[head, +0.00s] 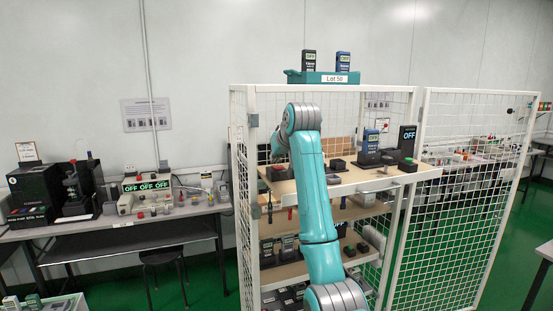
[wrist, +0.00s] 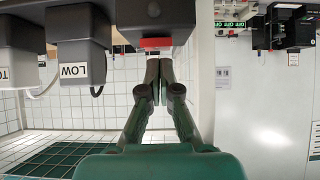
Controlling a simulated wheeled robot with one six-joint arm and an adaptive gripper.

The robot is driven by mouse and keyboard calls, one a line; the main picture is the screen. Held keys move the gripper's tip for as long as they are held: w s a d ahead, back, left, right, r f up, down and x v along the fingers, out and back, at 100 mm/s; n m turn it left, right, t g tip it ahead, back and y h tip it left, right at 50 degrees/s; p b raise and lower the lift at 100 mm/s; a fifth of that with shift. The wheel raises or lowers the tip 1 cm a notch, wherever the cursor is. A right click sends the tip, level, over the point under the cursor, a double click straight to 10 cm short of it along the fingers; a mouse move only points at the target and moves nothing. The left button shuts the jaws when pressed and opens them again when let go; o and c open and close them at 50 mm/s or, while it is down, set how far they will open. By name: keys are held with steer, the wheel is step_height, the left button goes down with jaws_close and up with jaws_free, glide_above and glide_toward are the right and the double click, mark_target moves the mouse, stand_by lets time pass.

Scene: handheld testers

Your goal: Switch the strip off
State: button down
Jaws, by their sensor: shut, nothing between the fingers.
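In the wrist view my gripper (wrist: 158,66) is shut and empty. Its fingertips are just below, in the picture, a red part (wrist: 155,42) on a dark block (wrist: 152,18). I cannot tell whether they touch it. The red part looks like a switch, but I cannot tell its position or whether it belongs to the strip. In the head view a red-topped dark block (head: 277,172) sits at the left of the upper shelf (head: 315,186). My arm hides my gripper there. No strip is clearly recognisable.
Blue and black testers marked OFF (head: 408,138) stand on the shelf's right. A mesh door (head: 470,190) is open at right. A bench (head: 115,232) with instruments stands left.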

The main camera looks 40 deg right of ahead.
steer(key=shift+r, duration=0.1)
step_height(320, 180, up, 5)
steer(key=shift+f, duration=0.2)
steer(key=w+r+v, duration=0.1)
steer(key=v, duration=0.7)
steer(key=shift+s+r, duration=0.2)
steer(key=shift+r, duration=0.35)
steer(key=shift+d, duration=0.1)
